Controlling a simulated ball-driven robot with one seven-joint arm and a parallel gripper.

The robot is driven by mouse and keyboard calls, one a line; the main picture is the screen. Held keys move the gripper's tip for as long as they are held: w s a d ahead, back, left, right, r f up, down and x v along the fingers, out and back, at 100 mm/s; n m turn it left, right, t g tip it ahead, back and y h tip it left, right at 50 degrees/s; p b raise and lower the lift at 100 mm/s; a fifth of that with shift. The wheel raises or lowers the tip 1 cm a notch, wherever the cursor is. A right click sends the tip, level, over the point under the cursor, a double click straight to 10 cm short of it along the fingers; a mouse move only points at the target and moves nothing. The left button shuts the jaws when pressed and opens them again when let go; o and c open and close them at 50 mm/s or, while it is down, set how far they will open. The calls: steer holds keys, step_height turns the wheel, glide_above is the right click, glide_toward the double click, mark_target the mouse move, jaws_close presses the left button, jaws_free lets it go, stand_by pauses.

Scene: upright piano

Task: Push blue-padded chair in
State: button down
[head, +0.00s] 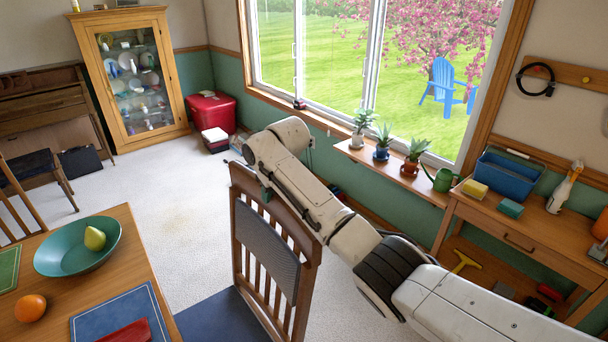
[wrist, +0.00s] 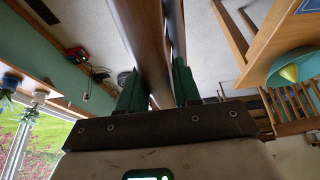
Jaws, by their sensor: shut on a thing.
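The blue-padded chair (head: 268,242) is a dark wooden chair with a slatted back and a grey panel. Its blue seat pad (head: 218,316) shows at the bottom of the head view, right of the wooden table (head: 158,272). My arm reaches over the chair back from the right. My gripper (wrist: 158,88) is shut on the chair's top rail (wrist: 150,45), with one green finger on each side of the wood. In the head view my gripper is mostly hidden behind my arm and the rail. The chair's legs are out of view.
The table holds a teal bowl (head: 78,248) with a pear, an orange (head: 30,308), a blue mat (head: 118,315) and a red item. A side table (head: 530,235) stands at right. Carpet (head: 170,215) is clear beyond the chair. Another chair (head: 35,175) stands at far left.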

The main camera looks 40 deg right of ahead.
steer(key=a+p, duration=0.3)
steer(key=a, duration=1.6)
steer(key=shift+s+a+p, duration=0.25)
steer(key=shift+s+p, duration=0.1)
steer(key=c, duration=0.9)
jaws_free()
steer(key=shift+a, duration=0.2)
steer(key=shift+d+r, duration=0.1)
steer(key=shift+d, duration=0.1)
steer(key=b+v, duration=0.1)
steer(key=v, duration=0.9)
steer(key=shift+s+a+r, duration=0.1)
steer(key=shift+s+r, duration=0.1)
steer(key=shift+r, duration=0.05)
